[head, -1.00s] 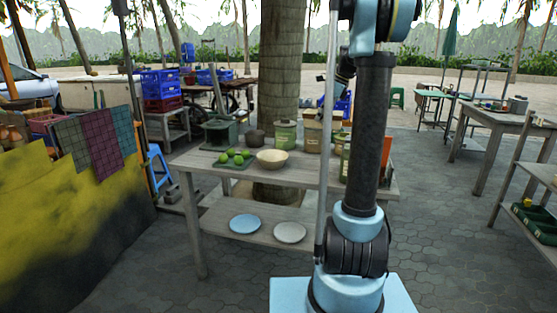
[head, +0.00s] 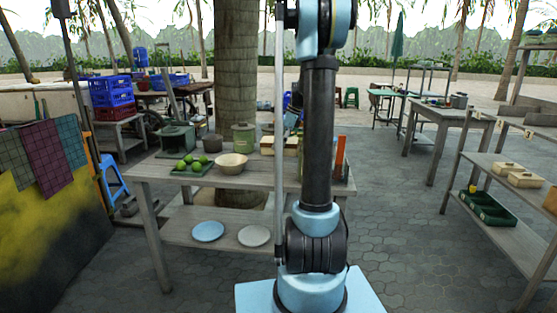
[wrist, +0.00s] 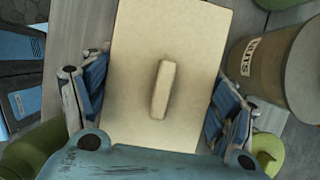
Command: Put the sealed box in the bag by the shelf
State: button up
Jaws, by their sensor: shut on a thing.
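A cream box (wrist: 168,45) with a raised bar on its top fills the middle of the wrist view. My gripper (wrist: 158,108) has one finger on each side of it and is shut on it. The table's planks show under and beside the box. In the head view my gripper is mostly hidden behind my arm, above the table (head: 140,170). A shelf (head: 475,150) stands at the right, with similar cream boxes (head: 515,175) on its upper board. I cannot make out a bag in either view.
A tan labelled canister (wrist: 262,65) stands right of the box. A cream bowl (head: 231,164), green fruit (head: 190,164) and a green canister (head: 243,137) are on the table. A tree trunk (head: 236,70) rises behind it. Paving between table and shelf is clear.

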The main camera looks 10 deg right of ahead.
jog(key=shift+f, duration=3.35)
jog(key=o, duration=1.1)
